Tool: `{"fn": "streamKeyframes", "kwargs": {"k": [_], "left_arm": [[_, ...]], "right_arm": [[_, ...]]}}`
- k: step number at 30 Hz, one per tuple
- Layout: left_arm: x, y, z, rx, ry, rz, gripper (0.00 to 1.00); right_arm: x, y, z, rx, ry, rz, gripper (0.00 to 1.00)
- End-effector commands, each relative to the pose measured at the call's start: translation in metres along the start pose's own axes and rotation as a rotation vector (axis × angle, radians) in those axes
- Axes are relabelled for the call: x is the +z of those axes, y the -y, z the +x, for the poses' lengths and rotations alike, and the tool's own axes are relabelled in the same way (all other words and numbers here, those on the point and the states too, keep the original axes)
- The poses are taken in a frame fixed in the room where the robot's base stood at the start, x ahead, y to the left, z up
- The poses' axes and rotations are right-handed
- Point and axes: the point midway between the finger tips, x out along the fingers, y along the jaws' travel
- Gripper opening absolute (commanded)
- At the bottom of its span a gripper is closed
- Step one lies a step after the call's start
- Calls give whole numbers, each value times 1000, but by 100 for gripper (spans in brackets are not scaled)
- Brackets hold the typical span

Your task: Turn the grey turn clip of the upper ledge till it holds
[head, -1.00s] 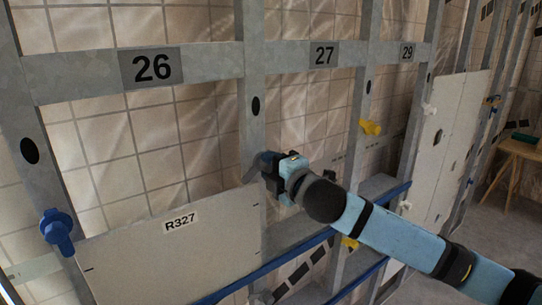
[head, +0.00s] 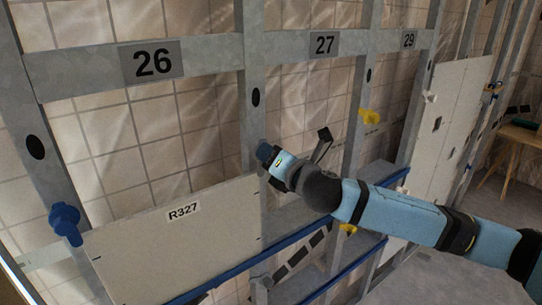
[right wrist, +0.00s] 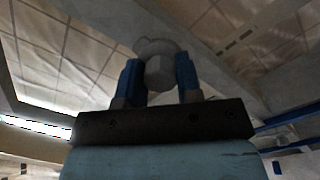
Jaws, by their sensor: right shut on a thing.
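My right gripper (head: 264,153) is at the upright between bays 26 and 27, by the upper right corner of the panel marked R327 (head: 165,245). In the right wrist view its two blue fingers (right wrist: 158,82) are closed on either side of the grey turn clip (right wrist: 159,70), touching its knob. In the head view the clip is hidden behind the gripper, so I cannot tell which way it points or whether it overlaps the panel. My left gripper is not in view.
A blue clip (head: 65,220) is on the left upright. Yellow clips (head: 370,117) and a white clip (head: 430,97) are on uprights to the right. A blue-edged ledge (head: 285,238) runs below the panel. A wooden table (head: 520,135) stands far right.

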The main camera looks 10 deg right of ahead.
Motion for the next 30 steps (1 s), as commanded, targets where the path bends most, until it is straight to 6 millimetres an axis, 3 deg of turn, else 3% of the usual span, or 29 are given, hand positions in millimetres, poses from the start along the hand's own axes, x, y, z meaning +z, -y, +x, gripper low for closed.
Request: {"fn": "streamKeyframes", "kwargs": {"k": [9,23,24,27,30], "left_arm": [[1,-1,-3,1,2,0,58],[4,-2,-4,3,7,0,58],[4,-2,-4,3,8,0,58],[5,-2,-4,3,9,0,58],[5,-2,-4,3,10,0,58]], "right_arm": [[0,0,0,-1,1,-98,9],[0,0,0,-1,0,-111,9],[0,0,0,-1,0,-111,35],[0,0,0,-1,0,-111,58],[0,0,0,-1,0,-110,58]]}}
